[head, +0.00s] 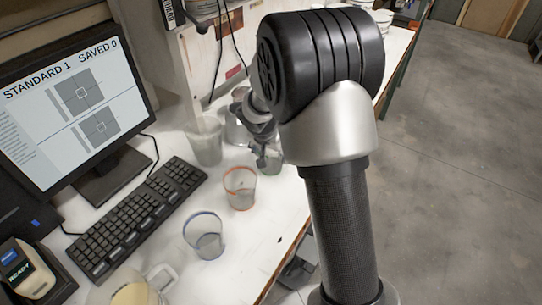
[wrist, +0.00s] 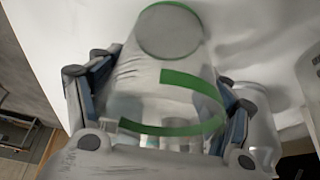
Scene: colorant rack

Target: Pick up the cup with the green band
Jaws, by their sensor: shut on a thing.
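The clear cup with the green band (wrist: 168,80) is between the two fingers of my gripper (wrist: 163,100) in the wrist view. The dark pads press on its two sides, so my gripper is shut on it. In the head view the green-banded cup (head: 271,160) shows only in part beside my gripper (head: 258,150), behind my arm. I cannot tell whether its base touches the white table (head: 235,270).
A cup with an orange band (head: 240,188) and a cup with a blue band (head: 205,236) stand nearer on the table. A cloudy container (head: 205,141) stands close left of my gripper. A keyboard (head: 135,215), a monitor (head: 75,100) and a jug (head: 133,292) are on the left.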

